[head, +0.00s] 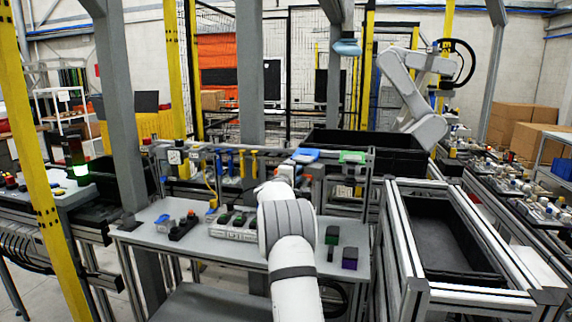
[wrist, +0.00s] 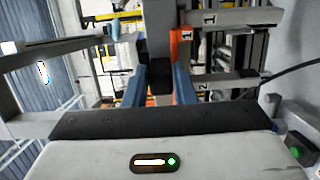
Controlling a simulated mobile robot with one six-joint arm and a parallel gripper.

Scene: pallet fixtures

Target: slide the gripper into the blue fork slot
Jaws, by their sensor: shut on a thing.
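My gripper (wrist: 161,82) shows in the wrist view as two blue-grey fingers, shut on a dark block (wrist: 160,73) between them. An orange upright piece (wrist: 181,48) with a small label stands just beyond the right finger; I cannot tell whether they touch. A grey upright part (wrist: 158,28) lies beyond the dark block. In the head view my white arm reaches toward the rack and hides my gripper. A flat blue piece (head: 305,156) sits on top of the rack there, but I cannot tell whether it is the blue fork slot.
A green piece (head: 353,157) sits on the rack right of the blue one. A framed black bin (head: 440,240) stands at right. A dark cable (wrist: 275,82) crosses the wrist view's right side.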

